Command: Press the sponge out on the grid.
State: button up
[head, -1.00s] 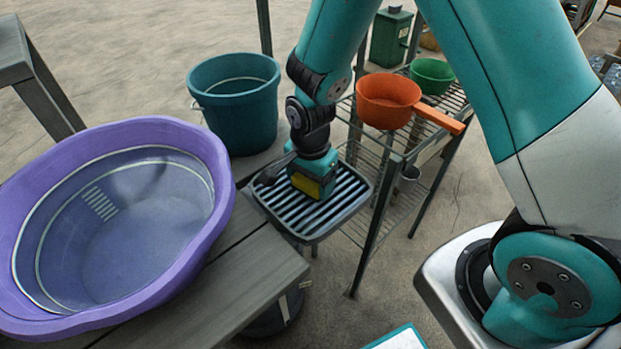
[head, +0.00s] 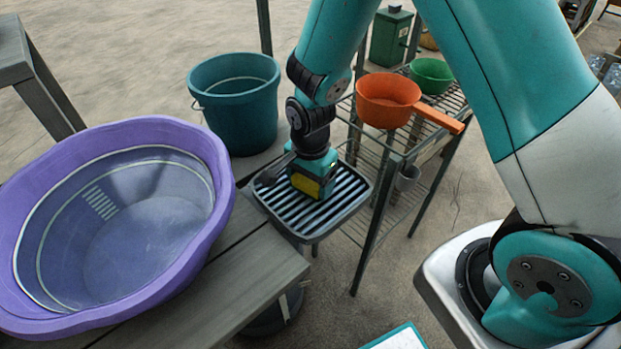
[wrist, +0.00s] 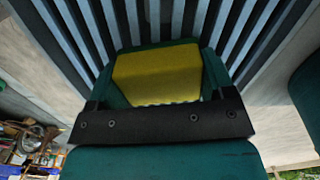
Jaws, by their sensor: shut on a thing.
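A yellow sponge (wrist: 157,74) is between the jaws of my gripper in the wrist view, over the dark bars of the grid. In the head view the sponge (head: 306,184) shows as a small yellow patch under my gripper (head: 310,192). My gripper is shut on the sponge and points down at the grid (head: 343,207), a slatted tray with a grey rim. The sponge is at or just above the bars; I cannot tell whether it touches them. Its underside is hidden.
A large purple tub (head: 212,235) stands on the wooden bench (head: 240,290) to the left. A teal bucket (head: 235,105) is behind the grid. A wire rack (head: 376,222) on the right bears an orange scoop (head: 388,98) and a green bowl (head: 431,74).

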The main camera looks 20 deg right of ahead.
jog(key=shift+s+f, duration=0.1)
jog(key=shift+f, duration=0.05)
notch_tip(320, 180, up, 7)
jog(key=p, duration=0.6)
dwell(0.3)
dwell(0.5)
